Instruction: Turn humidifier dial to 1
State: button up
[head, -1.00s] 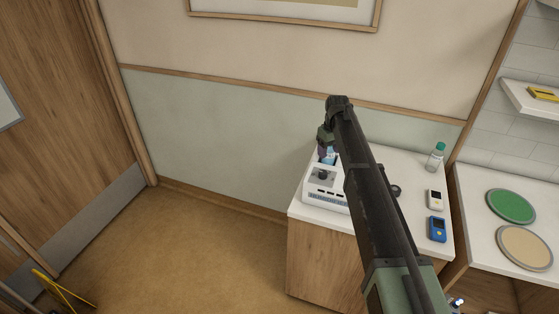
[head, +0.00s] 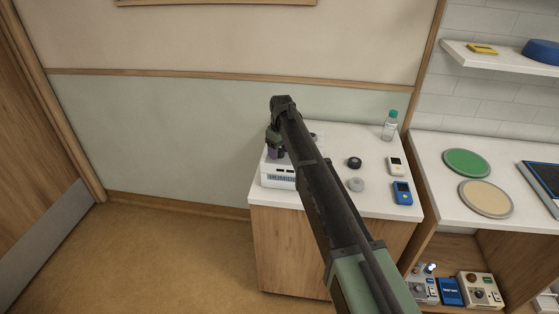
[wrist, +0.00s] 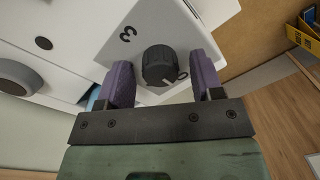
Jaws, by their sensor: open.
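The humidifier (head: 279,182) is a white box at the left front of the bedside cabinet top in the head view. Its black ribbed dial (wrist: 159,66) shows in the wrist view, with a pale pointer line toward the picture's lower right. A printed 3 (wrist: 126,34) is on the white face beside the dial; other numbers are hidden or out of view. My gripper (wrist: 160,64) is open, its two purple fingers on either side of the dial with gaps visible. In the head view my gripper (head: 274,149) is over the humidifier and hides the dial.
The cabinet top (head: 340,144) also holds a clear bottle (head: 389,126) with a green cap, a white device (head: 395,166), a blue device (head: 402,193) and small round black and grey items. A counter with green and beige discs stands at right.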

jog(key=c, duration=0.9)
jog(key=shift+m, duration=0.4)
jog(key=m, duration=1.1)
jog(key=shift+d, duration=0.1)
